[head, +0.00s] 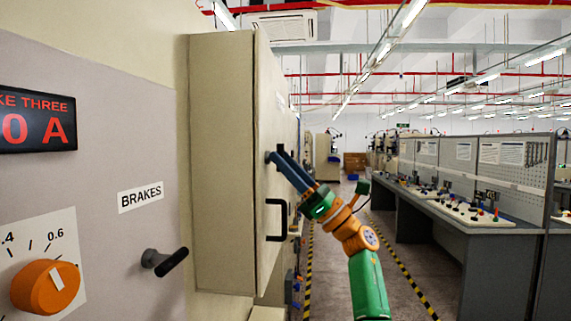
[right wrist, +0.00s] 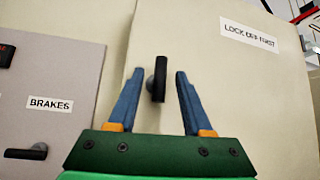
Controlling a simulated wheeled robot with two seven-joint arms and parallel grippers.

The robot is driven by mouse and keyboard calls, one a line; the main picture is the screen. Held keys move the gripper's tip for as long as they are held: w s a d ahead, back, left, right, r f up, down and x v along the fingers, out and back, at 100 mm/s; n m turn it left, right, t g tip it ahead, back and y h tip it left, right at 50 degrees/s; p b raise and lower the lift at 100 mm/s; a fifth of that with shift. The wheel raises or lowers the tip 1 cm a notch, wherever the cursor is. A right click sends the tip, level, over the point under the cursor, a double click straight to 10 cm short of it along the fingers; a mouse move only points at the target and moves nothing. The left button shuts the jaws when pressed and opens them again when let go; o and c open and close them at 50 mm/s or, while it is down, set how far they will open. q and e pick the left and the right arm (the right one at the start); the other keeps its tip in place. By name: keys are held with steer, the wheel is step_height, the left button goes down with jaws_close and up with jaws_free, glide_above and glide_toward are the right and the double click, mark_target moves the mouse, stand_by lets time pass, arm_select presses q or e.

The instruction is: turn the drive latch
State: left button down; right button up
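The drive latch appears to be the small dark handle (right wrist: 159,79) on the cream cabinet door, below a "LOCK OFF FIRST" label (right wrist: 248,34). In the right wrist view its bar stands upright. My right gripper (right wrist: 157,85) is open, with one blue finger on each side of the bar and a visible gap on both sides. In the head view my right gripper (head: 279,157) reaches the door face from the right, and the fingers mostly hide the latch. I cannot tell how deep the fingertips sit around it. My left gripper is not in view.
The cream cabinet (head: 222,165) has a black pull handle (head: 284,220) below the latch. A grey panel on the left carries a "BRAKES" label (head: 141,197), a black lever (head: 165,262) and an orange knob (head: 46,287). A long workbench (head: 455,215) stands right, across an open aisle.

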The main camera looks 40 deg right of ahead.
steer(key=b+v, duration=0.5)
steer(key=v, duration=0.2)
stand_by(0.4)
